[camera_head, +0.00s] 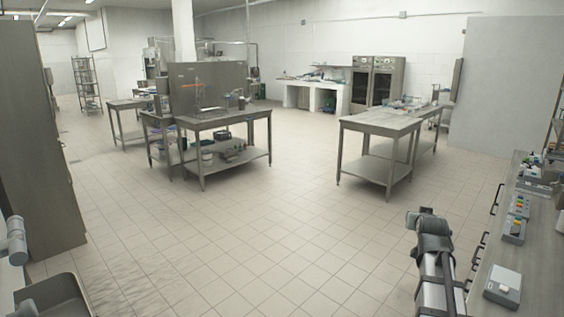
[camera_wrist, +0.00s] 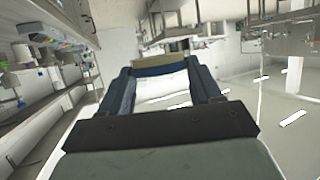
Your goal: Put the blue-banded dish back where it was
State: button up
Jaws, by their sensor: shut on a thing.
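In the wrist view my gripper (camera_wrist: 160,71) has its two dark fingers on either side of a dish with a blue band (camera_wrist: 165,69) and a pale tan part above it. The fingers are shut on this dish. A bright white area shows between the fingers; I cannot tell if it is part of the dish. In the head view my arm reaches forward at the lower right, with my gripper (camera_head: 426,218) at its far end over open floor. The dish is too small or hidden to make out there.
A side counter (camera_head: 533,262) with several small devices runs along the right, close to my arm. The tiled floor between is clear.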

jog(key=w+a+r+n+y, duration=0.1)
jog(key=w+a+n+y, duration=0.1)
jog(key=a, duration=1.2)
jog(key=w+a+r+n+t+y, duration=0.1)
jog(key=w+a+n+y, duration=0.1)
jog(key=a, duration=1.2)
jog(key=shift+w+a+y, duration=0.25)
jog(key=shift+a+y, duration=0.1)
jog(key=shift+y, duration=0.15)
jog(key=shift+d+r, duration=0.1)
